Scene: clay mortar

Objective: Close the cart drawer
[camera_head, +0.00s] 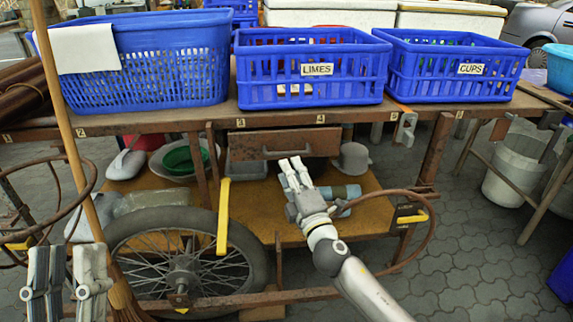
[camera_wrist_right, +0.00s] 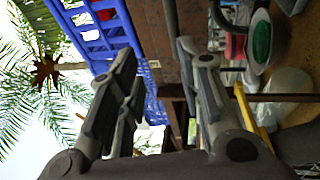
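The cart drawer (camera_head: 305,144) is a rusty brown box under the tabletop, below the limes basket. Its front, with a dark bar handle (camera_head: 287,152), appears to stand out from under the top; how far is hard to tell. My right gripper (camera_head: 292,166) is just below and in front of the drawer front, fingers pointing at it. In the right wrist view its fingers (camera_wrist_right: 157,55) are apart with nothing between them, and the brown drawer front (camera_wrist_right: 162,40) lies beyond them. Contact cannot be told. My left gripper (camera_head: 68,262) is open and empty at the lower left, away from the drawer.
Blue baskets (camera_head: 314,92) stand on the cart top (camera_head: 190,119). A spoked wheel (camera_head: 180,262) and a curved brown bar (camera_head: 428,222) flank my right arm.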

